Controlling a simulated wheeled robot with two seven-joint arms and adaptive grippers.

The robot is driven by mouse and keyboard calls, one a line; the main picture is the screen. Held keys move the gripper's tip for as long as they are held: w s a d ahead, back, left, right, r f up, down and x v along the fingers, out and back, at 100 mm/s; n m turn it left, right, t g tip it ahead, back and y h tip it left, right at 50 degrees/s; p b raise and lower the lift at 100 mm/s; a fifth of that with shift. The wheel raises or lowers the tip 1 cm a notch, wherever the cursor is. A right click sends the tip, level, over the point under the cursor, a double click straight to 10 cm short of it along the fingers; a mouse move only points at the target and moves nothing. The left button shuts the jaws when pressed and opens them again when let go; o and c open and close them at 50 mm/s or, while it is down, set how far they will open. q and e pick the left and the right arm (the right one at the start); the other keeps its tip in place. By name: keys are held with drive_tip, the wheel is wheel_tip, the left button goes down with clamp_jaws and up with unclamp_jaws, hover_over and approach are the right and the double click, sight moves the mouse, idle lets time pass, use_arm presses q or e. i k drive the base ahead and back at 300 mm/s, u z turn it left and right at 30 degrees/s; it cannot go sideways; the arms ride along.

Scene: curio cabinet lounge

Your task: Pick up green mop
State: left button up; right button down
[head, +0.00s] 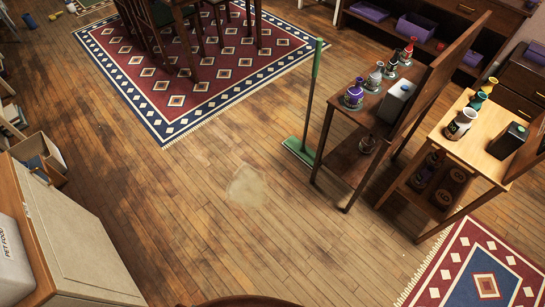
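The green mop (311,100) stands upright, slightly tilted, against or very close to the left side of a dark wooden shelf; I cannot tell whether it touches. Its flat green head (299,151) rests on the wooden floor and its handle rises to the upper middle of the head view. Neither of my grippers is in view.
The dark shelf (348,158) holds several vases and a white box. A lighter shelf (459,150) with vases stands to its right. A pale stain (246,187) marks the floor. A patterned rug (207,108) lies under chairs. The central floor is clear. A cabinet (75,237) stands lower left.

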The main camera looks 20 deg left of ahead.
sight(299, 148)
drive_tip(key=u, duration=0.15)
drive_tip(key=i, duration=1.85)
drive_tip(key=z, duration=0.5)
